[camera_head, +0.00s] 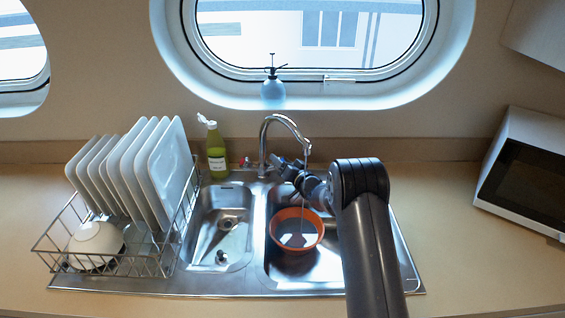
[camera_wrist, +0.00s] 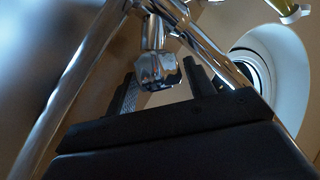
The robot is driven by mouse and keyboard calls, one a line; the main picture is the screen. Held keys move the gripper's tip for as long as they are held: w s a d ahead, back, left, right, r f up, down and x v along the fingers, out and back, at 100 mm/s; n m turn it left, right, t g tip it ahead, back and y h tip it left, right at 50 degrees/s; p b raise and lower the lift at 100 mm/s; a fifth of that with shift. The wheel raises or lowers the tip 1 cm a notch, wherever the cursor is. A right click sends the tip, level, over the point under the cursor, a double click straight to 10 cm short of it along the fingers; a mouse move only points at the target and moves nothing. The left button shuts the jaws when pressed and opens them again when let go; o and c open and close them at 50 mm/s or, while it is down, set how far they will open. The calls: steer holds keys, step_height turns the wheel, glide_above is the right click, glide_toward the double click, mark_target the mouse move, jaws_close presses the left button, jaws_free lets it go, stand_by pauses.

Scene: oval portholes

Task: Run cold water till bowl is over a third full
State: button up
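An orange bowl (camera_head: 275,229) stands in the right sink basin (camera_head: 330,262) under the spout. A thin stream of water (camera_head: 304,190) falls from the chrome faucet (camera_head: 264,138) into it. Water lies in the bowl, but its exact level is hard to judge from above. My gripper (camera_head: 284,165) is beside the faucet's base, in front of the wall. In the wrist view, the fingers of my gripper (camera_wrist: 160,88) stand apart on either side of a chrome faucet part (camera_wrist: 157,68). Gaps show beside it, so it does not look clamped. My arm hides part of the right basin.
A dish rack (camera_head: 150,266) with white plates (camera_head: 168,170) and a white bowl (camera_head: 97,240) stands left of the sink. A green bottle (camera_head: 216,150) is behind the left basin (camera_head: 220,225). A microwave (camera_head: 525,175) stands at right; counter before it is clear.

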steer(key=c, duration=0.7)
steer(key=shift+m+h+b, duration=0.85)
steer(key=shift+m+h, duration=0.55)
steer(key=shift+m, duration=0.1)
steer(key=o, duration=1)
steer(key=shift+c, duration=0.2)
steer(key=b+v, duration=0.2)
steer(key=v, duration=0.9)
steer(key=shift+b, duration=0.3)
steer(key=shift+w+a, duration=0.1)
